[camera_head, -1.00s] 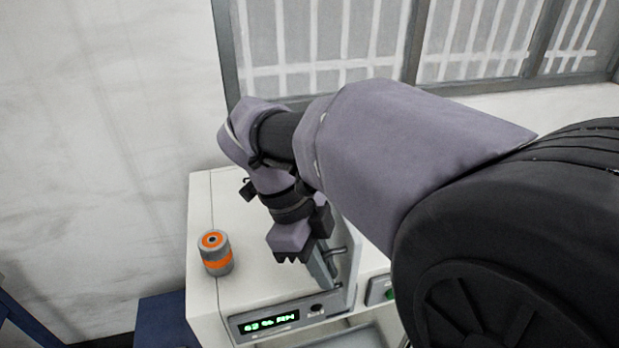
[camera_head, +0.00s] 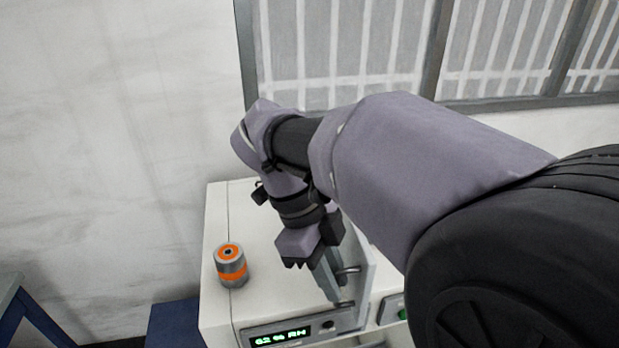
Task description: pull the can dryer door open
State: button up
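The can dryer (camera_head: 228,215) is a white box low in the middle, with a front display strip (camera_head: 290,338) that reads a green humidity figure. A grey upright panel with a handle (camera_head: 348,270), apparently its door, stands at the right of its top. My gripper (camera_head: 318,262) points down beside this panel, close to the handle. My arm and wrist hide part of the panel, and I cannot tell whether the fingers touch the handle or how far apart they are.
A grey can with an orange band (camera_head: 231,266) stands upright on the white top, left of my gripper. A green button (camera_head: 401,314) shows at the lower right. A blue item (camera_head: 175,322) stands at the lower left. A barred window is behind.

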jog(key=p+v, duration=0.7)
jog(key=v, duration=0.8)
jog(key=shift+r, duration=0.1)
jog(key=s+d+f+n+t+y, duration=0.3)
jog(key=s+d+n+t+y, duration=0.5)
jog(key=n, duration=1)
jog(key=s+d+f+h+b, duration=0.1)
jog(key=s+f+b, duration=0.1)
jog(key=f+b, duration=0.5)
jog(key=s+d+f+h+b, duration=0.1)
jog(key=f+b, duration=0.6)
jog(key=f, duration=0.4)
jog(key=shift+s+f+n+b, duration=0.2)
jog(key=shift+s+n+b, duration=0.2)
